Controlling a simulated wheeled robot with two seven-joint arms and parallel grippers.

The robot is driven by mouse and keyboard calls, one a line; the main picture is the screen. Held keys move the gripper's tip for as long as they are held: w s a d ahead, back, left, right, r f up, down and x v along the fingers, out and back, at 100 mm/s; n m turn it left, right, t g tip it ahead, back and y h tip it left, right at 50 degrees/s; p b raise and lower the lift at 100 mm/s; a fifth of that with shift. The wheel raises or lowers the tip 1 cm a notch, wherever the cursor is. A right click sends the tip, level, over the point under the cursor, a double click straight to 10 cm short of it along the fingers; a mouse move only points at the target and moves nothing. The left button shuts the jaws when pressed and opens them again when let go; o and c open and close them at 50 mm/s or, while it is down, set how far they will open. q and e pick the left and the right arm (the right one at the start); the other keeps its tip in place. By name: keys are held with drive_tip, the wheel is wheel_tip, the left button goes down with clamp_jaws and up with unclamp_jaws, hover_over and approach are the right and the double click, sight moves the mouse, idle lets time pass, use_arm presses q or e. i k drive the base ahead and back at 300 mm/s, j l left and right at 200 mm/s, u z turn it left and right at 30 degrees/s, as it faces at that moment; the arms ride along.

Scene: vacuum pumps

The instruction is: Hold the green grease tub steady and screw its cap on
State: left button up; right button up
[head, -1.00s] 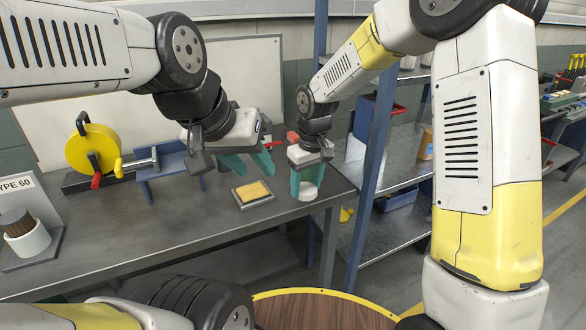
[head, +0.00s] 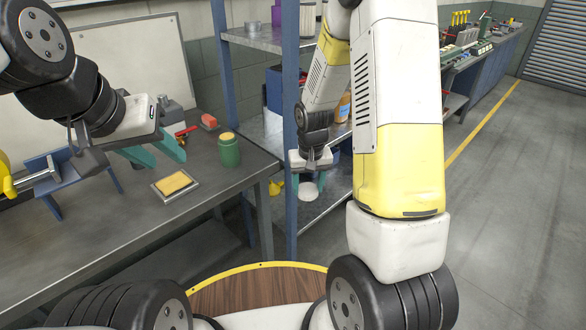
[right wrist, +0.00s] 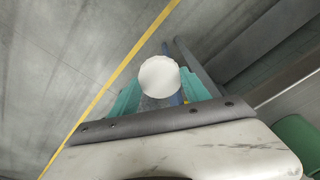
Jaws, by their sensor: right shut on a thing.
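The green grease tub (head: 229,152) stands upright on the workbench near its right end, with a yellowish top showing. My right gripper (head: 308,184) is shut on the white round cap (head: 308,191) and holds it past the bench's right edge, apart from the tub. In the right wrist view the cap (right wrist: 159,77) sits between the teal fingers, and a green rounded shape, probably the tub, shows at the right edge. My left gripper (head: 168,165) is open and empty above the bench, left of the tub and apart from it.
A small tray with a yellow pad (head: 175,184) lies in front of the tub. A red object (head: 208,121) lies behind it. A blue stand (head: 44,182) is at the left. A shelf rack with a blue post (head: 290,120) stands close by my right gripper.

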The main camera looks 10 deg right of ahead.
sight(228, 142)
drive_tip(key=i+l, duration=0.1)
drive_tip(key=l, duration=0.35)
drive_tip(key=i+l, duration=0.15)
drive_tip(key=l, duration=0.25)
drive_tip(key=i+l, duration=0.1)
drive_tip(key=l, duration=0.35)
drive_tip(key=i+l, duration=0.1)
drive_tip(key=l, duration=0.35)
drive_tip(key=i+l, duration=0.15)
drive_tip(key=l, duration=0.25)
drive_tip(key=i+l, duration=0.1)
drive_tip(key=l, duration=0.35)
drive_tip(key=u, duration=1.75)
